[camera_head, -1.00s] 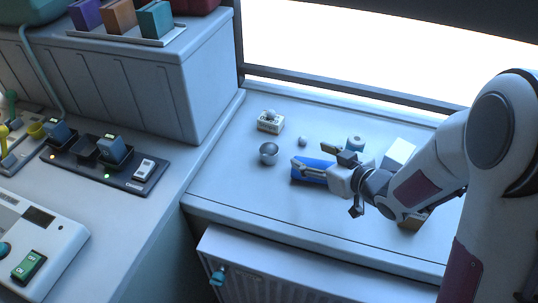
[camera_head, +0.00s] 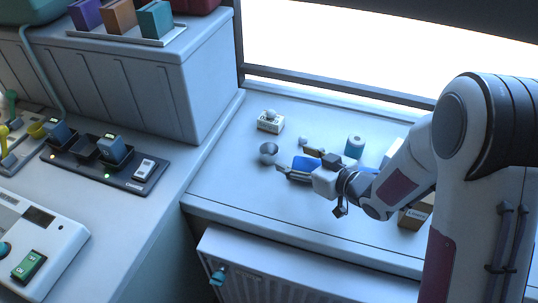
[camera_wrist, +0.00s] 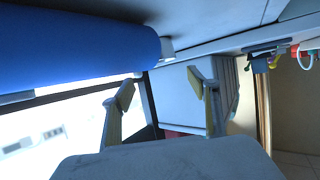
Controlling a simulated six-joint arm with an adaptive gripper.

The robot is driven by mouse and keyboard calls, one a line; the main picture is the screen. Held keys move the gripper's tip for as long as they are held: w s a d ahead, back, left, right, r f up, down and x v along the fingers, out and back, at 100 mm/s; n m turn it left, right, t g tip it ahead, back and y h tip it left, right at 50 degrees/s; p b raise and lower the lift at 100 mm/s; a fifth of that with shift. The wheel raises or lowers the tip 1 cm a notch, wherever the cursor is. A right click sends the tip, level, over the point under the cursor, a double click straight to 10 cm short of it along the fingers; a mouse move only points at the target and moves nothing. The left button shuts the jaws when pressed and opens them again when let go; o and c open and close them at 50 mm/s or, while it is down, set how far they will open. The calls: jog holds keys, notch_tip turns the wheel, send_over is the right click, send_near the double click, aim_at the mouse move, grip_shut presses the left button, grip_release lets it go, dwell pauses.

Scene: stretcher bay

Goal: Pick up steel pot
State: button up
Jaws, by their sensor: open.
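A small round grey metal vessel (camera_head: 268,149), which looks like the steel pot, stands on the pale worktop left of my gripper. My gripper (camera_head: 294,160) is open and low over the worktop, its fingers pointing left towards the pot. The pot is just beyond the fingertips, not between them; whether a finger touches it I cannot tell. In the wrist view my two fingers (camera_wrist: 160,92) are spread with nothing held between them. I cannot make out the pot clearly there.
A blue object (camera_head: 300,163) lies under my fingers, partly hidden; a large blue roll (camera_wrist: 80,50) fills the wrist view's upper left. A carton (camera_head: 414,215) is beside my arm.

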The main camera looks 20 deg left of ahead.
aim_at(277, 153)
jog(key=shift+x, duration=2.2)
jog(key=shift+w+a+f, duration=0.25)
jog(key=shift+a+f, duration=0.2)
jog(key=shift+a, duration=0.35)
jog(key=shift+w+a+f, duration=0.25)
jog(key=shift+a+f, duration=0.15)
jog(key=shift+a, duration=0.4)
jog(key=shift+x, duration=0.8)
jog(key=c, duration=1.2)
